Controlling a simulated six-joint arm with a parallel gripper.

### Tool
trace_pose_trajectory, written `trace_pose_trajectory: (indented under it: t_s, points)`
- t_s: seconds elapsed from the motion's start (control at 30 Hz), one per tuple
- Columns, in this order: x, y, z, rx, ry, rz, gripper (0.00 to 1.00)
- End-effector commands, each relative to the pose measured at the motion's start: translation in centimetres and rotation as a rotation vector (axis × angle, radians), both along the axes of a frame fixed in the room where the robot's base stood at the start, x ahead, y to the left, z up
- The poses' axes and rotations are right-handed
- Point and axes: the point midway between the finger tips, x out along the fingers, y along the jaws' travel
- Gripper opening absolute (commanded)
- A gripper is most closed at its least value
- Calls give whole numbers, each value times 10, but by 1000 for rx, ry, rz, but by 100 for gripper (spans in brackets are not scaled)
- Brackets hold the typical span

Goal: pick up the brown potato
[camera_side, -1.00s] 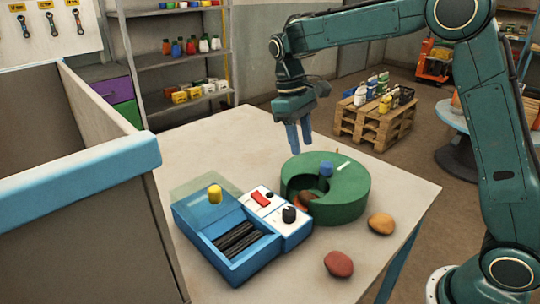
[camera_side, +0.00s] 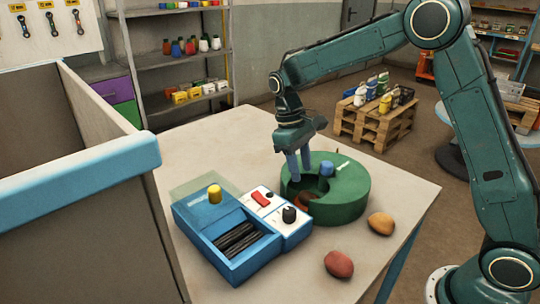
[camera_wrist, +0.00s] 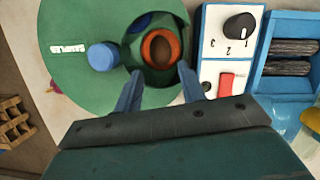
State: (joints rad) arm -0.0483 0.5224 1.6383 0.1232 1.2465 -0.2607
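The brown potato (camera_wrist: 160,50) sits in the recess of a round green container (camera_side: 345,200), with an orange ring (camera_wrist: 149,36) around it in the wrist view. In the side view the potato is mostly hidden by the container's wall and my fingers. My gripper (camera_side: 299,178) points down, its fingertips over the recess. In the wrist view my gripper (camera_wrist: 160,75) is open, with its two blue fingers apart at the near side of the ring. Nothing is between them. I cannot tell how far above the potato the tips are.
A blue knob (camera_side: 327,168) stands on the container's top beside my fingers. A blue box (camera_side: 235,235) with a white control panel (camera_side: 268,205) sits close by on the left. An orange-tan potato (camera_side: 381,223) and a red potato (camera_side: 339,264) lie on the table. The table's back left is clear.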

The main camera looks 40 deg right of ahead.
Motion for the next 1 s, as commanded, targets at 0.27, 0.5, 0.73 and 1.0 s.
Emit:
trace_pose_trajectory:
  t_s: [0.27, 0.5, 0.73, 1.0]
  points:
    - [-6, -1, -23, -1, 1, -2, 40]
    - [-7, -2, -26, 0, 0, -1, 40]
    - [-12, -2, -42, 0, 2, 0, 40]
    - [-20, -3, -70, -1, 2, -2, 40]
